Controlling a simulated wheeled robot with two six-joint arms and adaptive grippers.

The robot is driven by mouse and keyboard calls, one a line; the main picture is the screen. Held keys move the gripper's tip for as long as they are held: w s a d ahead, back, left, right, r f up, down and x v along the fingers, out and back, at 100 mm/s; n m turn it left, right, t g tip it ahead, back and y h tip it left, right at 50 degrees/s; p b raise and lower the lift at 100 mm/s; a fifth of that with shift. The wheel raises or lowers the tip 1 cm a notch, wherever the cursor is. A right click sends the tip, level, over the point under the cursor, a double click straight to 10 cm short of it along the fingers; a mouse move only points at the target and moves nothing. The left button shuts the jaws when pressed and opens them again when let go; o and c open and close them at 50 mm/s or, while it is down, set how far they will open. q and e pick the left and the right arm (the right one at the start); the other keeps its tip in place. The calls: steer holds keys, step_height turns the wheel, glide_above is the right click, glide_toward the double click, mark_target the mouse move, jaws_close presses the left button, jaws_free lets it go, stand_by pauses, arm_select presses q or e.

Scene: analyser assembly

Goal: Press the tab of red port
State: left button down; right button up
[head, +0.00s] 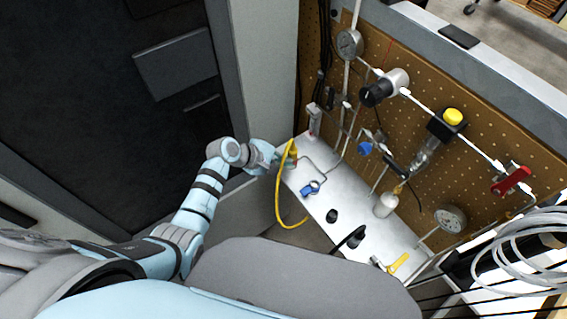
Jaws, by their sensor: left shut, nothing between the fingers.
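My left gripper (275,158) comes in from the left and is shut and empty. Its tips are at the left end of the white metal panel, right beside the fitting (291,153) where the yellow hose (279,200) begins. I cannot tell whether the tips touch the fitting. A red port and its tab cannot be made out clearly; that spot is small and partly hidden by the gripper. My right gripper is not in view.
The white panel (318,213) carries a blue valve (310,188), dark knobs and a yellow handle (398,263). Behind it, a brown pegboard (440,95) holds gauges, pipes and a red valve handle (511,181). Coiled grey tubing (520,250) is at the right.

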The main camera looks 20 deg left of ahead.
arm_select(q)
steer(key=shift+f, duration=0.4)
steer(key=shift+f+b, duration=0.45)
steer(key=shift+f, duration=0.1)
stand_by(0.7)
steer(key=shift+r+p, duration=0.95)
steer(key=shift+p, duration=0.2)
steer(key=shift+r+p, duration=1.15)
steer(key=shift+r, duration=1.35)
